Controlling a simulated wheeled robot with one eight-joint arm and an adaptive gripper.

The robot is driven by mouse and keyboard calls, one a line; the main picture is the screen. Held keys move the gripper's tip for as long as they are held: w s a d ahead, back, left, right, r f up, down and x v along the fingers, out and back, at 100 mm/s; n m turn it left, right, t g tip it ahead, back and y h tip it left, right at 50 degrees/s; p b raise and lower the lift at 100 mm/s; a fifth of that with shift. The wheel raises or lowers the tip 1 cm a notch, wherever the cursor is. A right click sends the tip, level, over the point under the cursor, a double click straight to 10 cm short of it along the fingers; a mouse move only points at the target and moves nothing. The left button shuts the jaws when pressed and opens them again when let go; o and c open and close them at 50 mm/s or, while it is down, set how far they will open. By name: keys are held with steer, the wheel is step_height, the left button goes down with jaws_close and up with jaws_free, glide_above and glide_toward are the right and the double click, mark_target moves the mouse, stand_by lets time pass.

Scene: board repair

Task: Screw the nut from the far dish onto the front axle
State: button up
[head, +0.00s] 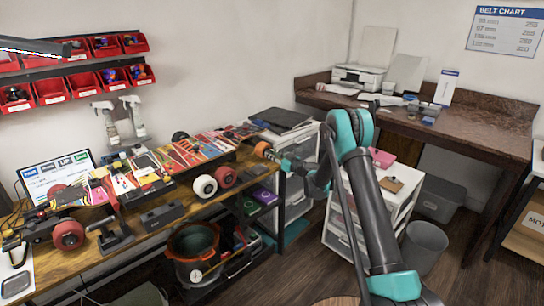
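A long skateboard with a colourful deck (118,183) stands on the wooden workbench. A red wheel (68,234) is at its near left end. A white wheel (205,186) and a red wheel (225,177) are at its right end, above the bench's front edge. I cannot make out the bare front axle, the nut or the far dish at this size. My gripper (275,156) is at the bench's right end, right of the red wheel. A small orange round thing (262,149) shows at its tip; I cannot tell whether it is held.
Red bins (84,84) line the wall above the bench. A black tool (162,215) lies near the front edge. An orange-rimmed pot (193,241) stands below. A white drawer cart (388,190) is behind my arm.

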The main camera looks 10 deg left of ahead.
jaws_close()
steer(key=m, duration=0.5)
steer(key=shift+m, duration=0.3)
steer(key=shift+m+y, duration=0.3)
steer(key=shift+m, duration=0.8)
steer(key=m, duration=0.3)
steer(key=shift+a, duration=0.1)
steer(key=shift+m, duration=0.3)
